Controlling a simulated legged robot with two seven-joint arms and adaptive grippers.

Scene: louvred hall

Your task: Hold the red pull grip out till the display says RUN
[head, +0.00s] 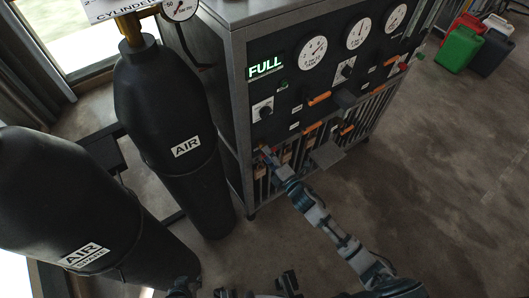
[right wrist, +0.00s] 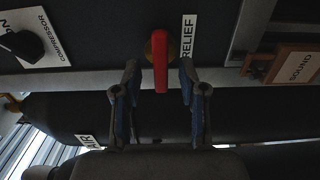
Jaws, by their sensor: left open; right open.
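The red pull grip (right wrist: 161,60) is a flat upright bar on the dark panel beside the RELIEF label, in the right wrist view. My right gripper (right wrist: 159,78) is open, its two fingers on either side of the grip's lower end with a gap on each side. In the head view my right gripper (head: 267,156) is at the lower left of the console front and hides the grip. The display (head: 265,68) reads FULL in green. My left gripper (head: 222,293) is partly cut off at the bottom edge, away from the console.
Two black AIR cylinders (head: 165,110) stand left of the console (head: 330,60). The floor at the right is clear.

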